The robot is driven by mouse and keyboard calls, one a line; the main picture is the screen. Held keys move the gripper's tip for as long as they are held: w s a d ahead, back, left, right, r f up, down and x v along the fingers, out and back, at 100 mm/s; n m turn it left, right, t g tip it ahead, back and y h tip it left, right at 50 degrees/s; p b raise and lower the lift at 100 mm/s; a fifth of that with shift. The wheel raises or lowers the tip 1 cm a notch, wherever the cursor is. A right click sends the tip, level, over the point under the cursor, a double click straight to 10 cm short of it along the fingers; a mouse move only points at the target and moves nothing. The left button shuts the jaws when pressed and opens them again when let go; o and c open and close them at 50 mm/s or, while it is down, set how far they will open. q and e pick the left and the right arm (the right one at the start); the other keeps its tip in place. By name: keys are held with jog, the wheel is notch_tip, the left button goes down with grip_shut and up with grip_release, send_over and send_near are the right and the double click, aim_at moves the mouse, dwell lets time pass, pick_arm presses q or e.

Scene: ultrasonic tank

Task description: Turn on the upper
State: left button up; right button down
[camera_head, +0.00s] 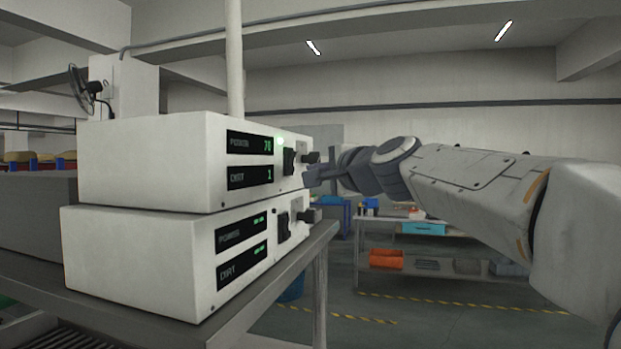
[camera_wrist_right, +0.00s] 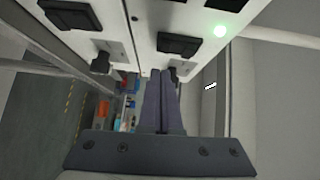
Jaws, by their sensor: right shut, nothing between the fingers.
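The upper white unit (camera_head: 150,160) is stacked on the lower white unit (camera_head: 140,255). Its two displays (camera_head: 250,159) read 70 for POWER and 1 for DIRT, and a green light (camera_head: 280,140) glows on its front; the light also shows in the right wrist view (camera_wrist_right: 220,31). A dark switch (camera_head: 289,161) and a dark knob (camera_head: 311,157) are on its front. My right gripper (camera_head: 309,178) is shut and empty, with its fingertips close to the upper unit's front near the knob; I cannot tell whether they touch. The fingers also show in the wrist view (camera_wrist_right: 162,78). My left gripper is out of view.
The lower unit's displays (camera_head: 242,248) show only green dashes; it has its own switch (camera_head: 283,226) and knob (camera_head: 312,215). Both units stand on a grey table (camera_head: 110,325). A workbench with an orange bin (camera_head: 386,259) stands behind my right arm.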

jog(key=f+b+v, duration=0.1)
jog(key=b+v, duration=0.3)
jog(key=v, duration=0.6)
jog(key=shift+s+d+f, duration=0.2)
jog(key=shift+d+f, duration=0.15)
jog(key=shift+d, duration=0.2)
